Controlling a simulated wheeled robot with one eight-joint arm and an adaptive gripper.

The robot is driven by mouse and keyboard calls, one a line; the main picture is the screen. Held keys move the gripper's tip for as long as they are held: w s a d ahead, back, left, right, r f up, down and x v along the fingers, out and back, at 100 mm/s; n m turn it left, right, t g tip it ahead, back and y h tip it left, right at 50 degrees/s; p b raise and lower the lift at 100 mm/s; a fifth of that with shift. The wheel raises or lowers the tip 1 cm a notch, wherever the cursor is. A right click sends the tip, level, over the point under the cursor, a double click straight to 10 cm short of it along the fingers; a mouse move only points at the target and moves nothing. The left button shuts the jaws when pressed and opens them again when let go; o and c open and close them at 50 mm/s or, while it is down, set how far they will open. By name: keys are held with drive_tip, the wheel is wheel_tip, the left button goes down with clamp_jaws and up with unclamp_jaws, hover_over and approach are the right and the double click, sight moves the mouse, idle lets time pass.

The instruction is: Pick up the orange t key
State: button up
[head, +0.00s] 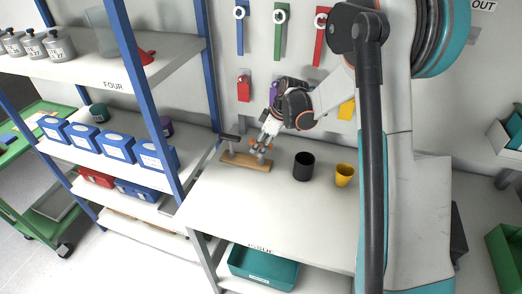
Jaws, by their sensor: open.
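My gripper (260,151) reaches down over the left back part of the white table. It is open, with its fingertips at a low wooden rack (240,164). A small orange patch, possibly the orange t key (257,146), shows between and behind the fingers. The gripper hides most of it, and I cannot tell whether the fingers touch it. A dark T-shaped key (229,137) stands upright at the left end of the rack.
A black cup (303,166) and a yellow cup (344,175) stand on the table (262,211) right of the rack. A blue-posted shelf (145,85) rises close on the left. Coloured tools hang on the wall behind. The table's front is clear.

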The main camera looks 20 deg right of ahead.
drive_tip(key=shift+f, duration=0.25)
drive_tip(key=shift+r, duration=0.1)
drive_tip(key=shift+c, duration=0.2)
clamp_jaws()
wheel_tip(320, 180, up, 20)
drive_tip(key=p, duration=0.4)
drive_tip(key=shift+p, duration=0.35)
drive_tip(key=shift+r+p, duration=1.35)
drive_tip(key=shift+r, duration=0.65)
